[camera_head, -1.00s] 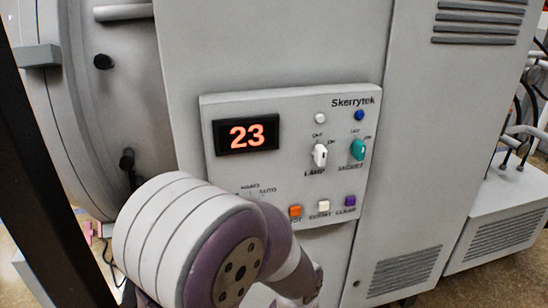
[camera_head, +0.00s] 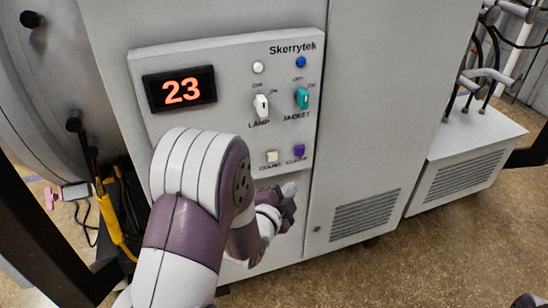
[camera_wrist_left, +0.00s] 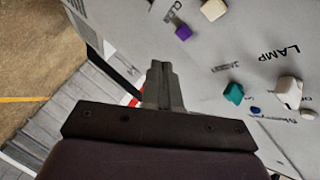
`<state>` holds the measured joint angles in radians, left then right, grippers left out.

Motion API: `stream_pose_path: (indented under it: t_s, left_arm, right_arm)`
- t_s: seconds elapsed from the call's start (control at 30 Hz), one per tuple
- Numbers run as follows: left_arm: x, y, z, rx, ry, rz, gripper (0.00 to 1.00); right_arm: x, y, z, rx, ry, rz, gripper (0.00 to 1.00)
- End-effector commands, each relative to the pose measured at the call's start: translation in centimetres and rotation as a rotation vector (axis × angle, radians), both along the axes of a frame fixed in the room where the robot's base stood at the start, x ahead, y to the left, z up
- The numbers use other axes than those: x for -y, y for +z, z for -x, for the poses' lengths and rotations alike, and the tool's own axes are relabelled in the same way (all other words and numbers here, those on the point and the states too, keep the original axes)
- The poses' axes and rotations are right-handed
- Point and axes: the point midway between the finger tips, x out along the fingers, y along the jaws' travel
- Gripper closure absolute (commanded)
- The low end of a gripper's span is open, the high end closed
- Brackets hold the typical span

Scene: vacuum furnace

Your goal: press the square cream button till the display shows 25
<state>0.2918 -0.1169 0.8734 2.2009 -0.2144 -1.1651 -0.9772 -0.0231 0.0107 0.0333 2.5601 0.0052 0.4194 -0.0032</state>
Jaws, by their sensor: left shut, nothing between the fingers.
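The square cream button (camera_head: 272,157) sits above the word COUNT on the lower part of the panel (camera_head: 228,60). It also shows at the top of the left wrist view (camera_wrist_left: 213,9). The display (camera_head: 180,89) reads 23 in orange digits. My left gripper (camera_head: 289,190) is below and slightly right of the cream button in the head view, apart from it. Its fingers are shut and empty, and in the left wrist view they (camera_wrist_left: 161,66) point toward the panel near the purple button (camera_wrist_left: 183,32).
The purple button (camera_head: 299,151) is just right of the cream one. Above are the white LAMP knob (camera_head: 261,105), teal JACKET knob (camera_head: 302,98), a white light (camera_head: 258,67) and a blue one (camera_head: 300,62). My left arm covers the panel's lower left.

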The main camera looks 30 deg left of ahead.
Motion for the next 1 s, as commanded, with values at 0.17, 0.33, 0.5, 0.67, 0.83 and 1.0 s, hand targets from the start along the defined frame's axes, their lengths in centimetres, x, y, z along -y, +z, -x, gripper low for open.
stream_pose_path:
  t_s: [0.17, 0.33, 0.5, 0.67, 0.83, 1.0]
  left_arm:
    - [-0.1, 0.0, 0.0, -0.001, 0.001, 0.002, 1.0]
    - [-1.0, 0.0, -0.9, -0.002, 0.003, 0.004, 1.0]
    - [-2.9, 0.0, -2.4, -0.003, 0.003, 0.004, 1.0]
    - [-4.7, 0.0, -3.9, -0.004, 0.004, 0.004, 1.0]
    - [-6.0, -0.2, -5.1, -0.002, 0.002, 0.004, 1.0]
    - [-6.6, -0.1, -5.7, -0.002, 0.002, 0.004, 1.0]
  right_arm:
    - [0.0, 0.0, 0.0, 0.0, 0.0, 0.0, 0.57]
    - [0.0, 0.1, 0.0, 0.0, 0.0, 0.0, 0.57]
    - [0.0, 0.2, 0.0, 0.0, 0.0, 0.0, 0.57]
    - [0.0, 0.4, 0.0, 0.0, 0.0, 0.0, 0.57]
    - [0.0, -0.1, 0.0, 0.0, 0.0, 0.0, 0.57]
    - [0.0, -0.2, 0.0, 0.0, 0.0, 0.0, 0.57]
